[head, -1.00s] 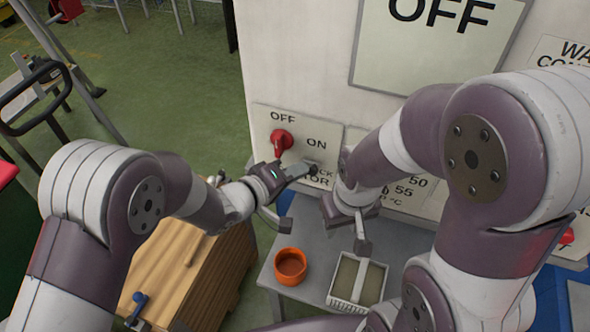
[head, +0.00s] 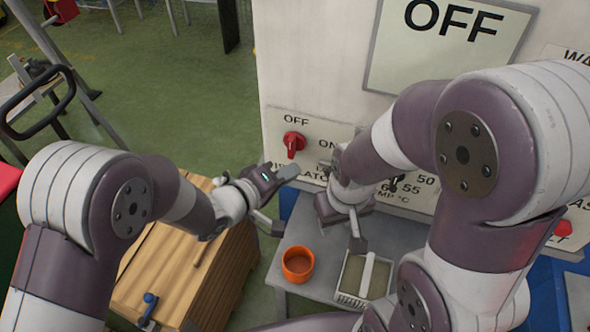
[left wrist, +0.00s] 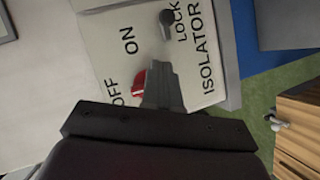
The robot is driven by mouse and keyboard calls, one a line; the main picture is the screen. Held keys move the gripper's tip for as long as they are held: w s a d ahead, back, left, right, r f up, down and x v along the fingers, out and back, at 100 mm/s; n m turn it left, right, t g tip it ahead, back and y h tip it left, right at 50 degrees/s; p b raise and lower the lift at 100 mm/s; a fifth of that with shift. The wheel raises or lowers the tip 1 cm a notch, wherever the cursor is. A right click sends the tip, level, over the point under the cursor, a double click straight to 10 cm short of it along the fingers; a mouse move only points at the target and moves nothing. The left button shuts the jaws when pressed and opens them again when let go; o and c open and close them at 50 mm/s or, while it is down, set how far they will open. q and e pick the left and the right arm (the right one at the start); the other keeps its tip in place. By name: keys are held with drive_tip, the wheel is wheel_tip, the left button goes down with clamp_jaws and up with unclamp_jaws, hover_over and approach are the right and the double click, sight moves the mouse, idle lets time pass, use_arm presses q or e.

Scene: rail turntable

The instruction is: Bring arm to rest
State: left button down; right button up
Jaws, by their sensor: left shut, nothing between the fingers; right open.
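My left gripper (head: 287,173) is shut and empty, just below and in front of the red knob (head: 294,141) on the isolator panel (head: 275,120). It does not visibly hold the knob. In the left wrist view the shut fingers (left wrist: 163,88) cover part of the red knob (left wrist: 138,84), between the OFF and ON labels. A dark lock fitting (left wrist: 167,18) shows near the LOCK label. My right gripper (head: 356,240) is open and empty, pointing down above the grey table, near the tray; its fingers are partly hidden.
An orange cup (head: 298,263) and a white tray (head: 349,299) stand on the grey table (head: 296,232). A wooden crate (head: 158,262) is below my left arm. The large OFF sign (head: 450,70) is on the cabinet. Green floor (head: 190,110) lies open at the left.

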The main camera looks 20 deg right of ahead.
use_arm(q)
drive_tip(key=s+v, duration=0.1)
drive_tip(key=v, duration=0.6)
drive_tip(key=a+f+m+g+y, duration=0.1)
drive_tip(key=a+f+m+y, duration=0.4)
drive_tip(key=a+f+y, duration=0.45)
drive_tip(key=s+a+r+n+g+y, duration=0.1)
drive_tip(key=s+a+r+g, duration=0.1)
drive_tip(key=s+a, duration=0.2)
drive_tip(key=s+a+r+n+g+y, duration=0.1)
drive_tip(key=s+a+r+g+y, duration=0.1)
drive_tip(key=a, duration=0.7)
drive_tip(key=shift+s+a+g, duration=0.2)
drive_tip(key=shift+s+g, duration=0.3)
drive_tip(key=shift+s, duration=0.5)
use_arm(e)
drive_tip(key=shift+d+f, duration=0.55)
drive_tip(key=shift+d, duration=0.1)
